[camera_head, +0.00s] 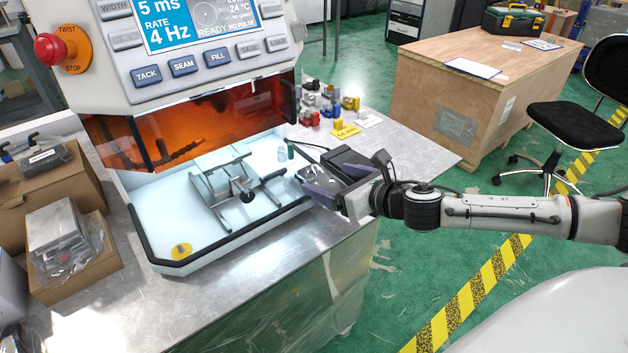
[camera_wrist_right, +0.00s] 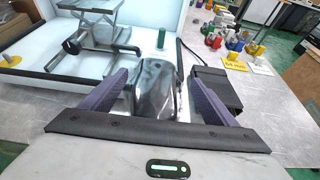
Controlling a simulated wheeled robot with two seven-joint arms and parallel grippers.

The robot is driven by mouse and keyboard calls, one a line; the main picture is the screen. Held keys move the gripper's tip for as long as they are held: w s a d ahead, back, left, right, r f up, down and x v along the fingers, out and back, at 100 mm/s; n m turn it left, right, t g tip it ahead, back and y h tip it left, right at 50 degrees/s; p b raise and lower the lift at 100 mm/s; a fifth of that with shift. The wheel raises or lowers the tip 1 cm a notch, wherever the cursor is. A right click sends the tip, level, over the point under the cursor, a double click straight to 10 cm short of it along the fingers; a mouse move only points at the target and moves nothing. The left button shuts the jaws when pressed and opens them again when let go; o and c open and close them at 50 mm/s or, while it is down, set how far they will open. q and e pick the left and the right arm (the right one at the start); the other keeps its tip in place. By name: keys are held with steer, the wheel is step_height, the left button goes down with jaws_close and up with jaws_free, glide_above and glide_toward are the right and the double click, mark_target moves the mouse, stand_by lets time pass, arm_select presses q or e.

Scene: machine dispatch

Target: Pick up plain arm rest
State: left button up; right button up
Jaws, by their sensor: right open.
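A grey, shiny, rounded pad, which looks like the plain arm rest (camera_wrist_right: 155,92), lies on the metal table just right of the white machine bay. It shows in the head view (camera_head: 317,174), partly covered by my gripper. My right gripper (camera_head: 332,180) comes in from the right, low over the table edge. In the right wrist view its two purple fingers (camera_wrist_right: 159,82) are spread, one on each side of the pad, with visible space between. I cannot tell whether they touch it. The pad's near end is hidden by the gripper body. My left gripper is not in view.
A black box (camera_wrist_right: 215,88) with a cable stands close beside the right finger. A metal lift stand (camera_head: 238,185) and a small green bottle (camera_head: 291,150) are in the machine bay (camera_head: 165,225). Several small coloured parts and a yellow label (camera_head: 344,130) lie behind. The table's right end is clear.

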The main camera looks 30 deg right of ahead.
mark_target(318, 178)
steer(key=shift+a+f+x, duration=0.1)
steer(key=shift+a+x, duration=0.05)
steer(key=shift+x, duration=1.25)
steer(key=shift+a+f+x, duration=0.1)
steer(key=shift+x, duration=1.35)
steer(key=shift+s, duration=0.15)
steer(key=shift+r, duration=0.1)
steer(key=c, duration=1.3)
